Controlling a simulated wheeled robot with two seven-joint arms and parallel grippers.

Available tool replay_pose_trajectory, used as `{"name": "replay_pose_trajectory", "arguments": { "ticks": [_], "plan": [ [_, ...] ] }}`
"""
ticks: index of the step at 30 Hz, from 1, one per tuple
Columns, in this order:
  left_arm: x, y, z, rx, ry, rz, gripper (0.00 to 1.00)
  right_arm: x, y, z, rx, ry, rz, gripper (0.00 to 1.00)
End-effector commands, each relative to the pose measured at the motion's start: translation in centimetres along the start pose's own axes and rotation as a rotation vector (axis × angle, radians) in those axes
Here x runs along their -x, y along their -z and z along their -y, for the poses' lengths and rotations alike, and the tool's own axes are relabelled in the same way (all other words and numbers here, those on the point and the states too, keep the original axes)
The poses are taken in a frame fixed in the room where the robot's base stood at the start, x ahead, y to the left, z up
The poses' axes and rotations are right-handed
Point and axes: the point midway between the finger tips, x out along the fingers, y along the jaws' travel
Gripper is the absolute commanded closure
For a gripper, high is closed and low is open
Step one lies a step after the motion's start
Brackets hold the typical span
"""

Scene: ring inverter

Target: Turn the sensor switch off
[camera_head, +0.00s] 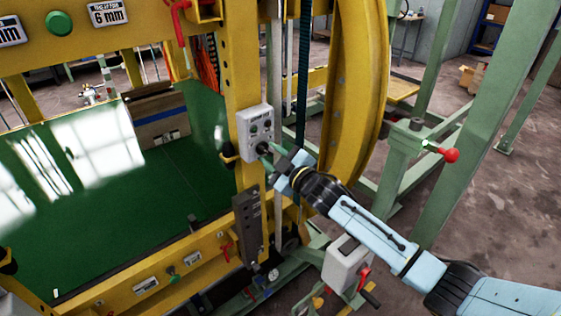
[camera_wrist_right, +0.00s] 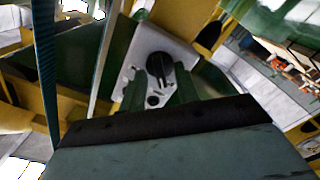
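The grey control box (camera_head: 255,130) is fixed to a yellow post in the head view. It carries small knobs on its upper part and a black rotary switch (camera_head: 262,148) lower down. The box (camera_wrist_right: 184,48) and a round black knob (camera_wrist_right: 160,66) also show in the right wrist view. My right gripper (camera_head: 271,151) reaches in from the lower right, its tips close to the lower switch. In the wrist view its two green fingers are spread, one on each side of the knob; contact cannot be told. The labels are too small to read. My left gripper is out of view.
The yellow ring frame (camera_head: 358,80) rises just right of the box. A dark slotted plate (camera_head: 248,225) is below it. A green lever post with a red knob (camera_head: 450,155) stands at the right. A green panel (camera_head: 120,190) lies to the left.

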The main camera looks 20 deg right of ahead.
Motion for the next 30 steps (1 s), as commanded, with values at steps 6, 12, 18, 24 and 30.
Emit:
{"name": "replay_pose_trajectory", "arguments": {
  "ticks": [6,12,18,24,30],
  "plan": [
    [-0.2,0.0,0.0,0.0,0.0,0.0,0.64,2.4,-0.2,0.1,0.0,0.002,0.002,0.68],
    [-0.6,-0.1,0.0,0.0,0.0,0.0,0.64,6.3,-0.3,0.2,0.001,0.003,0.003,0.68],
    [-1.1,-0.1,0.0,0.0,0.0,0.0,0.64,10.1,-0.2,0.2,0.001,0.003,0.003,0.68],
    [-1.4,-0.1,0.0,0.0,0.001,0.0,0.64,12.5,-0.2,0.1,0.001,0.001,0.003,0.68],
    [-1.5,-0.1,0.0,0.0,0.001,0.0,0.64,13.2,-0.1,0.0,0.001,0.001,0.002,0.68]
  ]
}}
